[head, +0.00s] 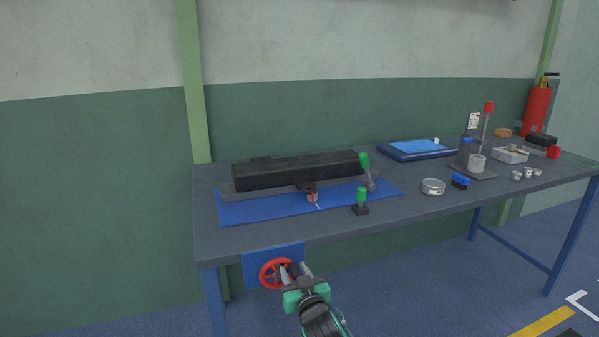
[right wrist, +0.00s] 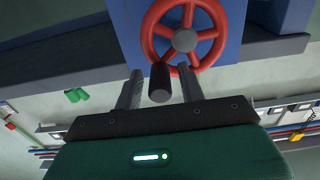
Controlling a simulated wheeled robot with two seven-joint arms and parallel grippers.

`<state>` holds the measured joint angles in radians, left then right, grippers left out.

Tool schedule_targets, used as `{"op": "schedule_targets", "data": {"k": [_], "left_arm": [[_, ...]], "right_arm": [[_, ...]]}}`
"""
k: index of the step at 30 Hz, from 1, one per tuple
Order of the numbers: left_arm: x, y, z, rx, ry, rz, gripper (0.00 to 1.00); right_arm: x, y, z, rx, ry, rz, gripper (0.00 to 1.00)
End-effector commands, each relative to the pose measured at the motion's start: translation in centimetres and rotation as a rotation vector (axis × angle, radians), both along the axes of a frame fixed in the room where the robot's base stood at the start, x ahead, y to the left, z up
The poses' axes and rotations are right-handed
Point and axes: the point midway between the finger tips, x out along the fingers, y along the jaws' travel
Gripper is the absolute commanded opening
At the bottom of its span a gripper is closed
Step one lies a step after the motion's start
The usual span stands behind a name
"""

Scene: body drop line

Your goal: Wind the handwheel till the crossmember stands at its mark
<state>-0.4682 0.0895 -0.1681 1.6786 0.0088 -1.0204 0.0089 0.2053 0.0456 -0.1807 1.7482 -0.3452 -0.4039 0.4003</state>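The red handwheel (head: 268,274) is on a blue plate (head: 258,255) at the bench's front edge. In the right wrist view the handwheel (right wrist: 150,40) shows its grey hub and a dark handle (right wrist: 160,84). My right gripper (head: 293,268) is at the wheel's right side. In the right wrist view its two fingers (right wrist: 160,88) stand either side of the handle, with a narrow gap on each side. A long black beam, apparently the crossmember (head: 300,169), lies along the bench behind a blue strip (head: 260,208). A small red and grey piece (head: 312,197) sits by a white line on the strip. My left gripper is out of view.
The workbench (head: 400,212) holds a green-knobbed lever (head: 365,162), a second green-knobbed piece (head: 361,198), a round tin (head: 433,187), a blue tray (head: 420,148) and a stand with a red knob (head: 489,107). A bench leg (head: 214,300) is left of the wheel.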

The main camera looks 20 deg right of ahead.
Motion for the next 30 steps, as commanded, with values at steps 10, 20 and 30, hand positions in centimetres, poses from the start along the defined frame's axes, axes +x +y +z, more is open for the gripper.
{"op": "schedule_targets", "data": {"k": [10, 20, 30], "left_arm": [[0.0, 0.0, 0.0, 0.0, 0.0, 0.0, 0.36], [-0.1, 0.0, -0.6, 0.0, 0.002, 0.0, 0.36], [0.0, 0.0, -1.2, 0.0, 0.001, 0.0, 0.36]], "right_arm": [[0.0, 0.0, 0.0, 0.0, 0.0, 0.0, 0.12], [0.0, -0.4, -1.1, 0.0, 0.002, 0.0, 0.0], [0.0, -1.1, -2.6, 0.001, 0.002, 0.0, 0.0]]}}
